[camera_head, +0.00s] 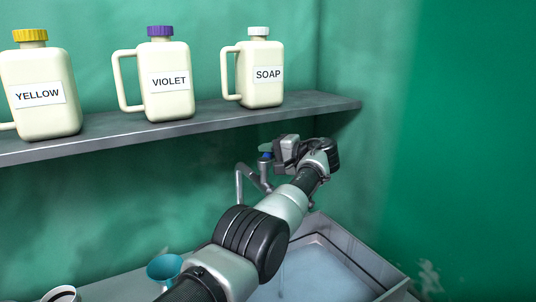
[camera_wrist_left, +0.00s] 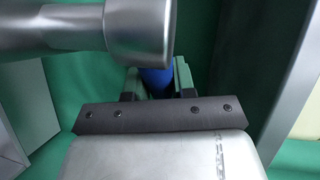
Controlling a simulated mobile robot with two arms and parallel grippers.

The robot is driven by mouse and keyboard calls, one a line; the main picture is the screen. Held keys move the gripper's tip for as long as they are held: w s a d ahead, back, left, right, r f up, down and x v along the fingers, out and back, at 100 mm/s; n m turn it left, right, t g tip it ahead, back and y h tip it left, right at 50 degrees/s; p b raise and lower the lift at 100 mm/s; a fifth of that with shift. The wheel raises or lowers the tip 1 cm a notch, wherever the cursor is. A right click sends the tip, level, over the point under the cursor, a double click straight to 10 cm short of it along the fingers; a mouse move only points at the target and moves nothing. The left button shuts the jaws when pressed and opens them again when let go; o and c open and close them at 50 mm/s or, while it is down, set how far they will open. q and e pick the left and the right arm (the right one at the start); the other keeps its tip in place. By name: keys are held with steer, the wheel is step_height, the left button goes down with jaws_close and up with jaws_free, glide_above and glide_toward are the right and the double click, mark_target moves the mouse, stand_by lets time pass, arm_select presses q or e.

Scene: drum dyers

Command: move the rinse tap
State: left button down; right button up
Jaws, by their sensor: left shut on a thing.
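The rinse tap (camera_head: 240,182) is a bent grey metal pipe at the wall under the shelf. Its blue part (camera_head: 266,156) is at the fingertips of my left gripper (camera_head: 271,153). In the left wrist view the same blue part (camera_wrist_left: 157,80) sits between the two fingers, and the gripper is shut on it. A thick grey metal cylinder (camera_wrist_left: 139,32), which looks like part of the tap, crosses the upper left there. My left arm hides part of the tap and its base. My right gripper is not in view.
A grey shelf (camera_head: 215,119) above the tap holds the jugs YELLOW (camera_head: 40,118), VIOLET (camera_head: 168,105) and SOAP (camera_head: 264,95). The sink (camera_head: 384,272) holds pale blue liquid (camera_head: 325,275). A blue funnel-like cup (camera_head: 165,268) stands left of my arm.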

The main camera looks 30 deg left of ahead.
arm_select(q)
steer(key=shift+f, duration=0.1)
steer(key=c, duration=0.9)
jaws_free()
steer(key=shift+d, duration=0.2)
steer(key=shift+d+b, duration=0.35)
steer(key=shift+s+d+r+b, duration=0.15)
steer(key=shift+d+r, duration=0.1)
steer(key=shift+d, duration=0.8)
steer(key=shift+s+d+r+b, duration=0.1)
steer(key=shift+d+r, duration=0.1)
steer(key=shift+d, duration=0.9)
steer(key=shift+s+d+r+b, duration=0.15)
steer(key=shift+d+r, duration=0.1)
steer(key=shift+d, duration=0.8)
